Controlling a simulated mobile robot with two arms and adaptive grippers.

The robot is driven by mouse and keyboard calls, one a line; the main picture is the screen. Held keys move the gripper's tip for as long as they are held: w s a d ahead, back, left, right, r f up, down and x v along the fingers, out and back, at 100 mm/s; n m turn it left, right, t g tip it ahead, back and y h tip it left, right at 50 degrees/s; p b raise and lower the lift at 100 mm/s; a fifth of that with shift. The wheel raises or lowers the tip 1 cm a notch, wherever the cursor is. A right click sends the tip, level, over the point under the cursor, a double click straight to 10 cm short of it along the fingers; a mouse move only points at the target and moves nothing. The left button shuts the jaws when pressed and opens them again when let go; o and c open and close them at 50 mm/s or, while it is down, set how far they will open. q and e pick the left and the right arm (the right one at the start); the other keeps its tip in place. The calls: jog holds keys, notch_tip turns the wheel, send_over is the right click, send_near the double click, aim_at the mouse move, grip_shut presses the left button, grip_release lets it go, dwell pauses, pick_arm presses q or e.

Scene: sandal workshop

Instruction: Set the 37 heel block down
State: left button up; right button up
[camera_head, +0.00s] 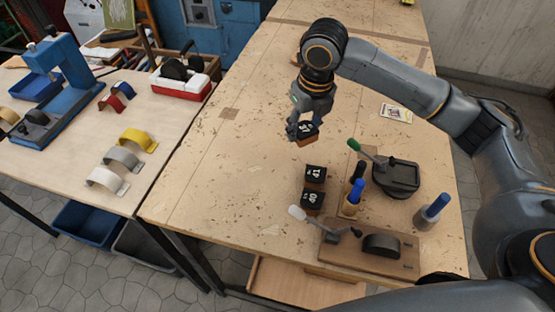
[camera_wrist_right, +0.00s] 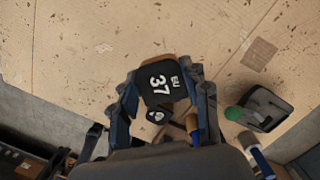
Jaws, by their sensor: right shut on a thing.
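My right gripper (camera_head: 302,122) is shut on the 37 heel block (camera_head: 307,134), a dark-topped block with brown sides. In the right wrist view the block (camera_wrist_right: 160,84) sits between the two fingers and its white "EU 37" faces the camera. The block is over the bare wooden bench (camera_head: 255,130); I cannot tell whether its underside touches the top. Two similar heel blocks, marked 41 (camera_head: 315,175) and 40 (camera_head: 313,200), stand on the bench in front of it, in a row. My left gripper is not in view.
A board with a lever fixture (camera_head: 370,248) is at the front. The bench left of the blocks is clear.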

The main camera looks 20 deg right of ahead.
jog(key=a, duration=0.3)
jog(key=p, duration=0.2)
send_near(272, 168)
jog(key=shift+w+d+f, duration=0.4)
jog(key=shift+d+f, duration=0.15)
jog(key=shift+f, duration=0.05)
jog(key=shift+a+f, duration=0.2)
jog(key=shift+f, duration=0.1)
jog(key=shift+w+a+f, duration=0.1)
jog(key=shift+a+f, duration=0.05)
jog(key=shift+f, duration=0.1)
jog(key=f+p, duration=0.1)
jog(key=f, duration=0.2)
jog(key=shift+a+p, duration=0.4)
jog(key=shift+f, duration=0.45)
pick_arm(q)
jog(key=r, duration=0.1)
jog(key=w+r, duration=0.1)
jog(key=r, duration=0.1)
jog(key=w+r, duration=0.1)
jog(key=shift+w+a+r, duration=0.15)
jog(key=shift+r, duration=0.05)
pick_arm(e)
jog(key=shift+d, duration=0.1)
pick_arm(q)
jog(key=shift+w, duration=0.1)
pick_arm(e)
jog(key=shift+f, duration=0.1)
